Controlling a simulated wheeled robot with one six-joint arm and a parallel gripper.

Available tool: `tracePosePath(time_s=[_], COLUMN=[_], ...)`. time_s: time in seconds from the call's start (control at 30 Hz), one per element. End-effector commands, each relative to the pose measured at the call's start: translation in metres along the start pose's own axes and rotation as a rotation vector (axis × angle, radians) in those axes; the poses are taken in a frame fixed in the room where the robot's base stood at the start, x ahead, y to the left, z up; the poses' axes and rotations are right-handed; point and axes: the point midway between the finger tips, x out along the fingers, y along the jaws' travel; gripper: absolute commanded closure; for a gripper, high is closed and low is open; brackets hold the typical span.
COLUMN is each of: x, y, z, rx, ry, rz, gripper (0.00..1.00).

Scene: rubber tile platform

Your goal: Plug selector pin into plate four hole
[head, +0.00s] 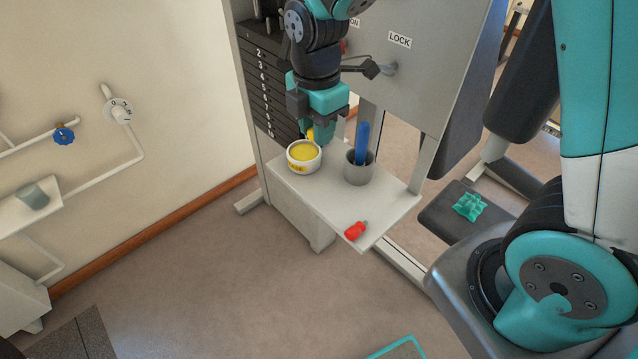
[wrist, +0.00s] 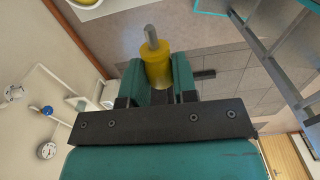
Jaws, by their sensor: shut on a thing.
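My gripper (head: 322,128) is shut on the selector pin, which has a yellow knob (wrist: 158,68) and a bare grey metal shaft (wrist: 150,36). The shaft points away from the fingers in the wrist view. In the head view only part of the yellow knob (head: 311,134) shows beside the fingers. The black weight stack (head: 272,88) with white plate numbers stands to the left of my gripper, behind it. Plate four is in the upper part of the stack; its hole is too small to make out. The pin is apart from the stack, above the shelf.
A white shelf (head: 325,205) below my gripper holds a white tub of yellow stuff (head: 304,157), a grey cup (head: 358,173) with a blue stick (head: 362,142), and a red item (head: 356,231). A grey panel marked LOCK (head: 415,65) and frame posts stand right of the stack.

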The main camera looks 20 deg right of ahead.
Motion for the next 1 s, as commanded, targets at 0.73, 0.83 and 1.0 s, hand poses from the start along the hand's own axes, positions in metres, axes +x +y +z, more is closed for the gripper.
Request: tracePosePath(time_s=[0.73,0.83,1.0], x=[0.076,0.103,0.138], y=[-0.003,-0.003,-0.002], z=[0.001,0.0,-0.001], rx=[-0.034,-0.035,-0.035], ry=[0.0,0.0,0.0], rz=[-0.01,-0.008,-0.004], gripper=[0.96,0.96,0.96])
